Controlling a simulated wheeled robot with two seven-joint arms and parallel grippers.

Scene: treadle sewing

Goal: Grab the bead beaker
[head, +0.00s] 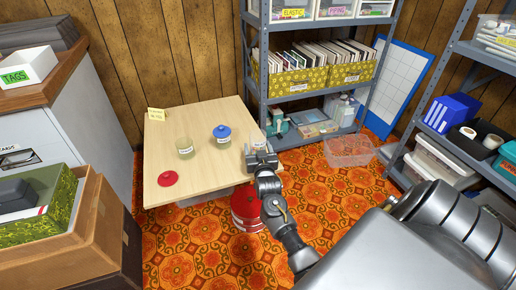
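Three small labelled beakers are on the light wooden table (207,174); their labels are too small to read, so I cannot tell which is the bead beaker. One open beaker (185,149) with yellowish-green content stands at left. A beaker with a blue lid (222,131) stands in the middle. A clear, pale beaker (257,138) stands at right, partly hidden by my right gripper (261,154). That gripper is just in front of this right beaker, at the table's right edge. Its fingers are too small to tell open from shut, or whether they touch it. My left gripper is not in view.
A red lid (168,179) lies at the table's front left, and a yellow note (156,114) at the back left corner. A red tin (247,207) stands on the floor by the table. A grey shelf (262,95) rises behind the right side. The table's front middle is clear.

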